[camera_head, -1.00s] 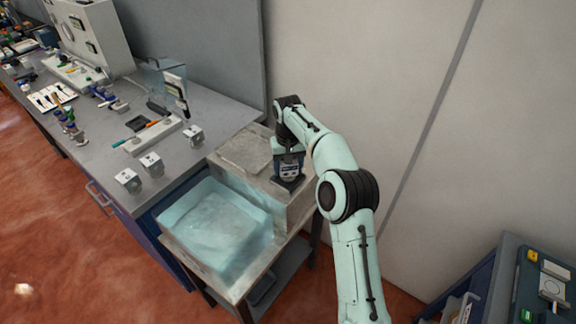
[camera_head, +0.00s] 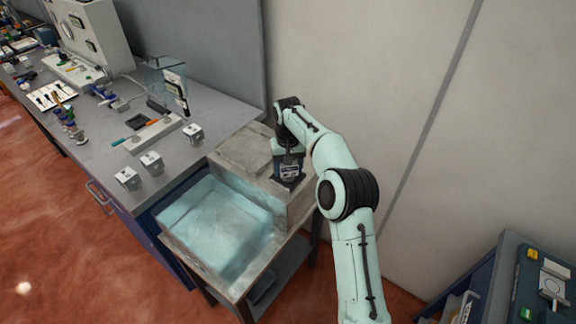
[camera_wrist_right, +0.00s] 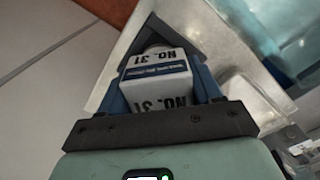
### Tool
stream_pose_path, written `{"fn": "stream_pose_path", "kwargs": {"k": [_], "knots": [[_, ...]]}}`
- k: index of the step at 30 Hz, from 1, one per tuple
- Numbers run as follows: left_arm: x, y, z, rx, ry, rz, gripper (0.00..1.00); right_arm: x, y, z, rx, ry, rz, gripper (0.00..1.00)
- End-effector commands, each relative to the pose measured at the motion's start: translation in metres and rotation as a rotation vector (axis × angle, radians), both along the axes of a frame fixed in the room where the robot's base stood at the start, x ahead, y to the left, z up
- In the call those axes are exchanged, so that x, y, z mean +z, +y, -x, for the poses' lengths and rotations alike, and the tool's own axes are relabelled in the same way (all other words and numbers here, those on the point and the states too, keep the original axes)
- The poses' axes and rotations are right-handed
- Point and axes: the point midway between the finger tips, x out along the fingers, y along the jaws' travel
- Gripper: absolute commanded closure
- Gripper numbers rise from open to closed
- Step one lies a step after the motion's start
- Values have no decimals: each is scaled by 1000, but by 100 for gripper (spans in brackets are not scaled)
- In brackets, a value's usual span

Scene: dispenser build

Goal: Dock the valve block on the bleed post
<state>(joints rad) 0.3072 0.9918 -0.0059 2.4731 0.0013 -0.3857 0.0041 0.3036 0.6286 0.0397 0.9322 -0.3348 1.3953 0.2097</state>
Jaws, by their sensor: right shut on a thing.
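The valve block (camera_wrist_right: 155,82), a white block marked "NO. 31" with a dark blue strip, sits between the blue fingers of my right gripper (camera_wrist_right: 160,75) in the right wrist view. In the head view the block (camera_head: 290,172) is at the back right of the stand by the basin, with my right gripper (camera_head: 288,166) shut on it from above. A dark base (camera_head: 287,184) shows right under it. I cannot make out the bleed post itself, nor whether the block is seated on it. My left gripper is out of view.
A basin of bluish water (camera_head: 215,222) lies in front of the block, with a grey slab (camera_head: 243,153) to its left. Similar small blocks (camera_head: 128,178) and (camera_head: 193,134) stand on the grey bench (camera_head: 185,165). The wall is close behind my right arm.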

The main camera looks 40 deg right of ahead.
Motion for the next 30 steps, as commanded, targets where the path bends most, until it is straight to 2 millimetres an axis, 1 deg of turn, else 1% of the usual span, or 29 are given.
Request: {"fn": "stream_pose_path", "kwargs": {"k": [4, 5, 12, 15, 26, 30], "knots": [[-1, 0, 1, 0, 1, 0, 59, -2, 0, 0, 0, -3, 0, 99], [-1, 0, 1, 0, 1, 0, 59, -1, 0, 0, 0, -3, 0, 26], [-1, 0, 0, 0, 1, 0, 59, -3, 0, 0, 0, 1, 0, 25], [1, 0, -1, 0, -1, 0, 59, -1, 0, 0, 0, 0, 0, 25], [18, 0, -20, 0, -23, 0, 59, 30, 0, -2, 0, -4, 0, 25], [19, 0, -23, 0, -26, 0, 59, 39, 0, -1, 0, -3, 0, 25]]}}
